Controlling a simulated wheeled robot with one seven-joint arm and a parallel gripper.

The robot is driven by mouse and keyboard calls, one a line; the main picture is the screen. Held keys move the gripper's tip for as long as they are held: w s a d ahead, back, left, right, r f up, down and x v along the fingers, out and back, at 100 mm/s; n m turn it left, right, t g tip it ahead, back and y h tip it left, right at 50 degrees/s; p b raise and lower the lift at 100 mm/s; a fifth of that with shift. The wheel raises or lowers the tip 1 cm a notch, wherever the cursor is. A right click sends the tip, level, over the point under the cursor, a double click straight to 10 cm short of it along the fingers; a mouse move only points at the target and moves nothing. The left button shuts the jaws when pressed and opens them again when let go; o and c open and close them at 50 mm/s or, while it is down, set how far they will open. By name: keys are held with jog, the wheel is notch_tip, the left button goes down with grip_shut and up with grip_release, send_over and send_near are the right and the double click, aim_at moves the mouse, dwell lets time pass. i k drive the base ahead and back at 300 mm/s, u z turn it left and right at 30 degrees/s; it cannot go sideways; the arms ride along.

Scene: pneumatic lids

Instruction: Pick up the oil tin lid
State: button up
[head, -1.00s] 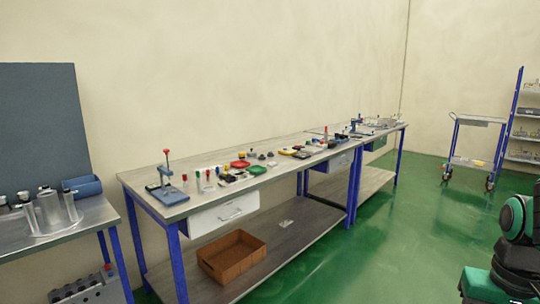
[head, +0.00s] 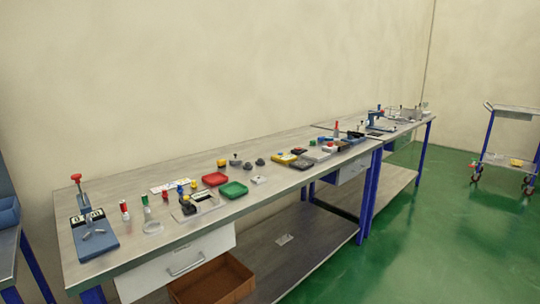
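I cannot pick out the oil tin lid for certain; the small parts on the workbench (head: 300,150) are too small to tell apart. Near the left end stand a small red-topped container (head: 124,210) and a green-topped one (head: 146,207), with a pale ring-like piece (head: 153,228) beside them. Several dark knob-like parts (head: 260,162) stand further back. A red tray (head: 215,179) and a green tray (head: 234,190) lie at mid-bench. My gripper is not in view.
A blue press-like fixture (head: 95,235) with a red knob stands at the bench's left end. A brown open box (head: 212,281) sits below, under a white drawer (head: 180,262). Green floor (head: 400,255) is clear right of the bench. A trolley (head: 512,150) stands far right.

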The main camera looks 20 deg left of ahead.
aim_at(235, 158)
jog(key=u, duration=0.25)
jog(key=i, duration=1.15)
jog(key=u, duration=1)
jog(key=i, duration=0.5)
jog(key=u, duration=0.25)
